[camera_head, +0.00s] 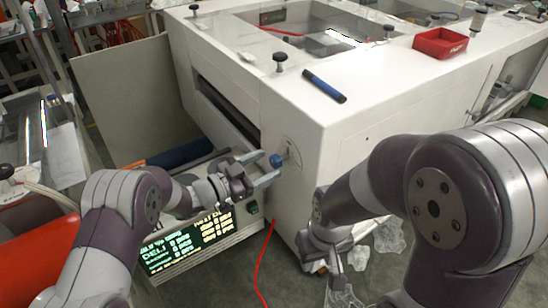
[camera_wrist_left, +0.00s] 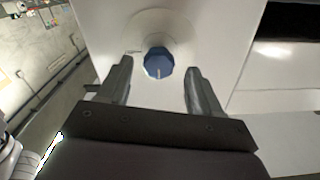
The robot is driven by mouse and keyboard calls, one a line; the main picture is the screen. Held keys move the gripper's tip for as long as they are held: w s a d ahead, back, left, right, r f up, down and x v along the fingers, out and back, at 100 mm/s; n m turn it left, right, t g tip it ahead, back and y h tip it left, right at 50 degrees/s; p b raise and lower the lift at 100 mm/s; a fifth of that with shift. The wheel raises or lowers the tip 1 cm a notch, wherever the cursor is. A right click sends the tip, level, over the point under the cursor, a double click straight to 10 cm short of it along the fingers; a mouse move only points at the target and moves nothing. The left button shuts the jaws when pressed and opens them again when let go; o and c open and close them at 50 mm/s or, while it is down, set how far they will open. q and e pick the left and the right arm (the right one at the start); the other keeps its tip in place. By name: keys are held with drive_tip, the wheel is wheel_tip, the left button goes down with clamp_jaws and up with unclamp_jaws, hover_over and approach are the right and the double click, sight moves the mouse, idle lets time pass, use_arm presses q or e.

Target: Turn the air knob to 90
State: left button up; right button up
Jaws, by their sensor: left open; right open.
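The air knob (camera_head: 276,160) is a small blue knob on the white machine's front face. In the left wrist view the knob (camera_wrist_left: 159,63) shows a light pointer mark, with a round dial plate around it; its numbers are too small to read. My left gripper (camera_head: 268,171) is right at the knob in the head view. In the left wrist view its two open fingers (camera_wrist_left: 157,85) stand on either side of the knob, with gaps on both sides. My right gripper (camera_head: 338,272) hangs low at the machine's right side, apart from the knob.
The white machine (camera_head: 345,105) fills the middle, with a blue marker (camera_head: 325,87) and a red tray (camera_head: 440,42) on top. A lit display panel (camera_head: 188,243) sits below my left gripper. A red hose (camera_head: 262,265) runs down to the floor. Clear plastic film lies at lower right.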

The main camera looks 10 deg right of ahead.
sight(273, 163)
use_arm(q)
drive_tip(key=x, duration=0.3)
drive_tip(key=shift+s+d+r, duration=0.1)
drive_tip(key=shift+s+d, duration=0.05)
drive_tip(key=shift+w+d, duration=0.25)
drive_tip(key=shift+d, duration=0.05)
